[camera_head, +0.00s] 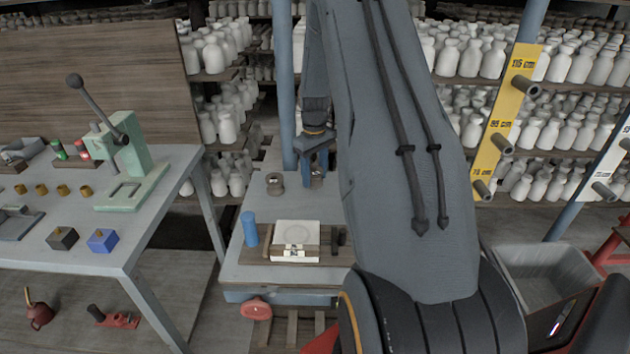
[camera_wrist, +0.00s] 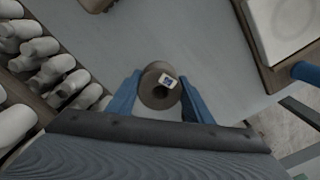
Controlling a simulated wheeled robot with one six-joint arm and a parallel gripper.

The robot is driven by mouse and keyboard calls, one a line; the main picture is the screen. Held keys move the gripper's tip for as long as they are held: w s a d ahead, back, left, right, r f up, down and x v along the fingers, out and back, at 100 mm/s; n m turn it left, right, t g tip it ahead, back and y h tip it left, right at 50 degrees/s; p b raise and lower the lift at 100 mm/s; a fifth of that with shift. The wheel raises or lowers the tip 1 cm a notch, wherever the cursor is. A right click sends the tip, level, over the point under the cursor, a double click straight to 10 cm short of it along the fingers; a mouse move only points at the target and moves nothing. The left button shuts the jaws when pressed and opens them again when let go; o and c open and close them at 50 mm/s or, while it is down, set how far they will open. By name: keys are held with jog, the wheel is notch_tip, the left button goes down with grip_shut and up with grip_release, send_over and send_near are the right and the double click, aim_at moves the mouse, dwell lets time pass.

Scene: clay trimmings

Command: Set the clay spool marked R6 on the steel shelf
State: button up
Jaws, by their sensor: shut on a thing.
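My gripper (camera_wrist: 160,97) has its two blue fingers shut on a grey-brown clay spool (camera_wrist: 151,94), one finger on each side. In the head view my gripper (camera_head: 313,178) is over the far part of the grey table, partly hidden by my arm. I cannot tell whether the held spool touches the table. A second, similar spool (camera_head: 275,184) stands just left of it. I cannot pick out a steel shelf for certain.
The grey table (camera_head: 238,268) also carries a wooden board with a white slab (camera_head: 297,236) and a blue cylinder (camera_head: 249,229). A workbench with a green press (camera_head: 133,170) stands left. Racks of white bottles fill the back. A yellow height-marked post (camera_head: 505,120) and a grey bin (camera_head: 545,280) are right.

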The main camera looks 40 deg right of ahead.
jog(key=shift+f+p, duration=0.3)
jog(key=shift+f, duration=1.05)
jog(key=shift+f, duration=0.1)
jog(key=o, duration=1.2)
